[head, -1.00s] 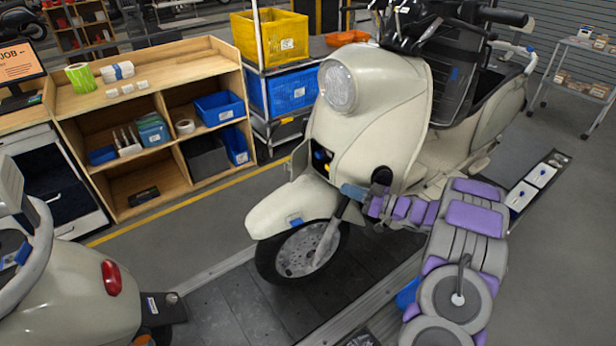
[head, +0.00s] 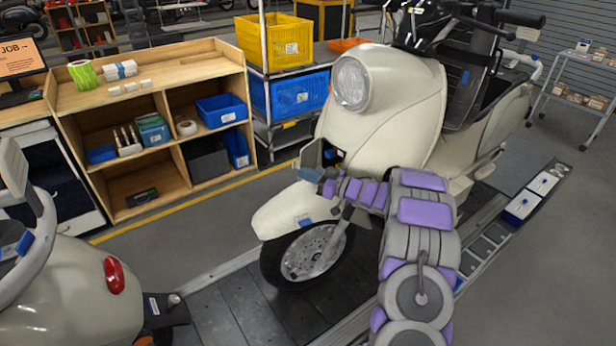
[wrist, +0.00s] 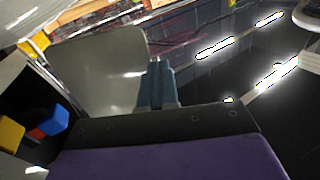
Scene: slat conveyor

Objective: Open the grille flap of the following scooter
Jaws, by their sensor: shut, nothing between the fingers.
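The following scooter (head: 395,110) is cream, with a round headlight, and stands on the conveyor. Its grille flap (head: 311,155) stands swung out from the front, beside a dark recess with a small blue part. In the wrist view the flap is a pale plate (wrist: 100,72), left of my fingers; the dark recess at far left holds yellow, red and blue parts (wrist: 52,120). My gripper (head: 308,176) is shut and empty, at the flap's lower edge in the head view. Its blue-grey fingers (wrist: 155,85) are beside the flap's right edge; I cannot tell whether they touch it.
Another cream scooter (head: 65,290) with a red light is at the lower left. A wooden shelf unit (head: 130,90) with bins and yellow and blue crates (head: 285,97) stand behind. The slat conveyor (head: 225,310) runs beneath.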

